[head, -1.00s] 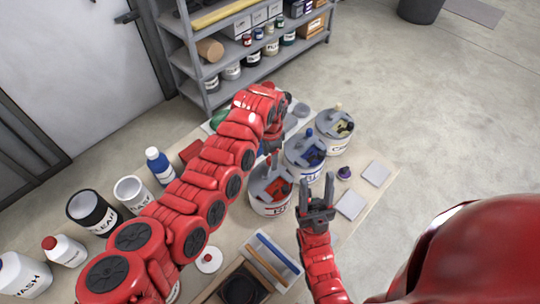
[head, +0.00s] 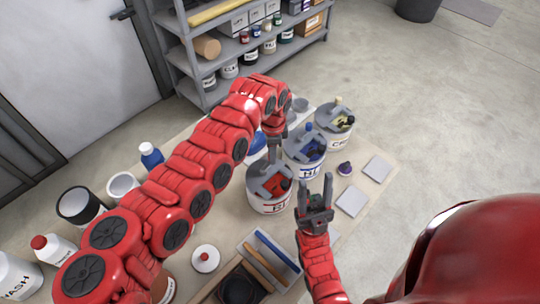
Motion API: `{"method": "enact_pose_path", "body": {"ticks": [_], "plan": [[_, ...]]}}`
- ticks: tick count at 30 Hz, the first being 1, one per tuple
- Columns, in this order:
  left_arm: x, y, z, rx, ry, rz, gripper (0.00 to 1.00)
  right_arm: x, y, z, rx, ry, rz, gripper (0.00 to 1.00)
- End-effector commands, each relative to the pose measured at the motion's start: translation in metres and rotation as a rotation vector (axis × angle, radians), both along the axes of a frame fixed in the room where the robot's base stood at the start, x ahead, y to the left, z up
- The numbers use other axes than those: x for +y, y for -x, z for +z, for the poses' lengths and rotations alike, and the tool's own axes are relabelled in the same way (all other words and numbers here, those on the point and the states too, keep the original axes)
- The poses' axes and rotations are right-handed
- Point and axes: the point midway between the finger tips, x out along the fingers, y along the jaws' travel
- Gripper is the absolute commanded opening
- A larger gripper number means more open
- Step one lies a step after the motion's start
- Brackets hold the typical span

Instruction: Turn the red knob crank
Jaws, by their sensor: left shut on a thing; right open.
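The red paint pot (head: 268,202) stands on the table with a grey lid and crank fitting (head: 271,183) on top and red paint showing in the openings. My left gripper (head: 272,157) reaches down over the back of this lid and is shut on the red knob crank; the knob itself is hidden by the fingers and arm. My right gripper (head: 315,190) is open and empty, fingers pointing up, just right of the red pot.
A blue pot (head: 305,152) and a cream pot (head: 334,131) with similar lids stand behind to the right. Pale square tiles (head: 352,203) lie at the right. A tray with tools (head: 270,258) lies in front. Bottles and cans crowd the left.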

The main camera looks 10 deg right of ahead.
Motion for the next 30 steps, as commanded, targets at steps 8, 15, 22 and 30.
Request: {"method": "enact_pose_path", "body": {"ticks": [8, 15, 22, 30], "plan": [[-0.001, 0.002, 0.0, 0.004, 0.0, -0.007, 0.0, 0.0, 0.0, 0.0, 0.0, 0.0, 0.0, 0.5], [-0.001, 0.001, 0.0, 0.002, 0.001, -0.006, 0.61, 0.0, 0.0, 0.0, 0.0, 0.0, 0.0, 0.5], [0.0, 0.001, 0.001, 0.001, 0.001, -0.005, 0.61, 0.0, 0.0, -0.001, 0.0, 0.0, 0.0, 0.5], [-0.001, -0.003, 0.035, -0.009, 0.005, -0.004, 0.61, 0.0, 0.0, -0.016, 0.0, 0.0, 0.0, 0.5]]}}
